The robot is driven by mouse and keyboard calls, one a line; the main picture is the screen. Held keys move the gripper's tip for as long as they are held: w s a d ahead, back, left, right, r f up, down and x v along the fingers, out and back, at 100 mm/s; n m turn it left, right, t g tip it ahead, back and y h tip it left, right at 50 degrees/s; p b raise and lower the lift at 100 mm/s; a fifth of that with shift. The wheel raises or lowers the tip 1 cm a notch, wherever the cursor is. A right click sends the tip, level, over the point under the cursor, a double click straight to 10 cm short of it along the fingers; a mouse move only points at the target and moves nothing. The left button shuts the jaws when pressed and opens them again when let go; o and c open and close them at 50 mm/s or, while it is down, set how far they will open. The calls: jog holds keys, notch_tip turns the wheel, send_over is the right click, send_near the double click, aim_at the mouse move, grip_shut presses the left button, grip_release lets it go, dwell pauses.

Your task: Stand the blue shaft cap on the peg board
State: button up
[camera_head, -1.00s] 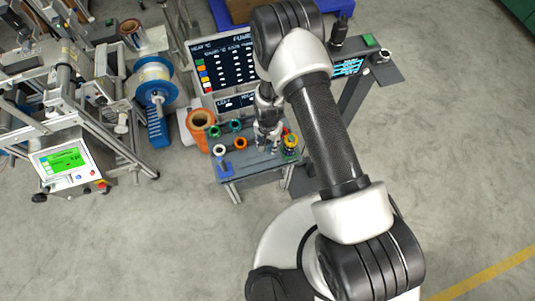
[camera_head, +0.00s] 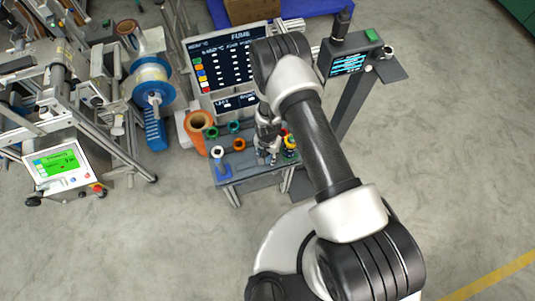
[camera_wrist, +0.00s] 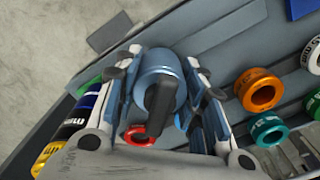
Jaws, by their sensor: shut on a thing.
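My gripper (camera_wrist: 157,105) is shut on the blue shaft cap (camera_wrist: 160,62), which sits between its two fingers in the wrist view. A dark bar shows in front of the cap; I cannot tell whether it is part of it. In the head view my gripper (camera_head: 267,154) is low over the right part of the grey peg board (camera_head: 238,174), and the cap cannot be made out there. In the wrist view the board (camera_wrist: 208,45) runs behind the gripper. I cannot tell whether the cap touches the board.
Orange (camera_wrist: 258,89), teal (camera_wrist: 268,130) and red (camera_wrist: 141,136) rings lie on the board. A stack of coloured rings (camera_wrist: 73,130) stands left of the gripper in the wrist view. A display panel (camera_head: 228,66) stands behind the board, and an orange roll (camera_head: 197,133) stands left of it.

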jog(key=shift+f, duration=0.25)
jog(key=o, duration=1.2)
jog(key=shift+r, duration=0.1)
notch_tip(320, 180, up, 12)
jog(key=p, duration=0.3)
jog(key=shift+r+p, duration=0.25)
jog(key=shift+p, duration=0.15)
